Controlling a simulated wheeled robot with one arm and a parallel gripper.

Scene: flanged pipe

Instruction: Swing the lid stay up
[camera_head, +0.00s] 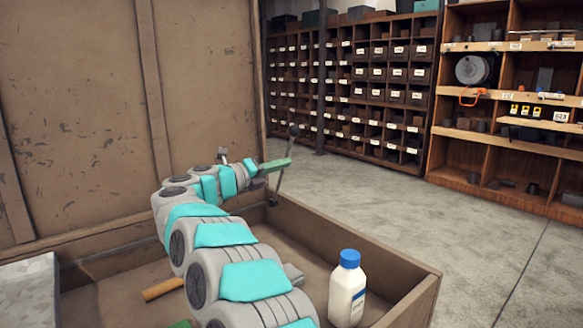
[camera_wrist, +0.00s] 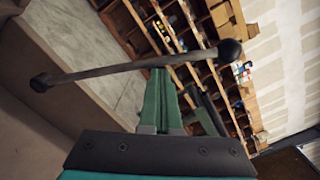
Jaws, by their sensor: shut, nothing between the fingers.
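The lid stay is a thin dark rod (camera_head: 281,176) with a round knob at its upper end. It rises steeply from the right side of an open chest, near the back corner. In the wrist view the rod (camera_wrist: 110,72) crosses the picture, its knob at the right and its pivot end at the left. My gripper (camera_head: 288,161) has green fingers, shut and empty, beside the upper part of the rod. In the wrist view the fingertips (camera_wrist: 159,74) overlap the rod's middle; I cannot tell whether they touch it. The raised lid (camera_head: 80,110) stands behind my arm.
The chest's right wall (camera_head: 395,262) bounds the box. A grey block (camera_head: 28,290) is at the left. Floor (camera_head: 375,190) right of the chest is clear, with shelving (camera_head: 385,85) beyond.

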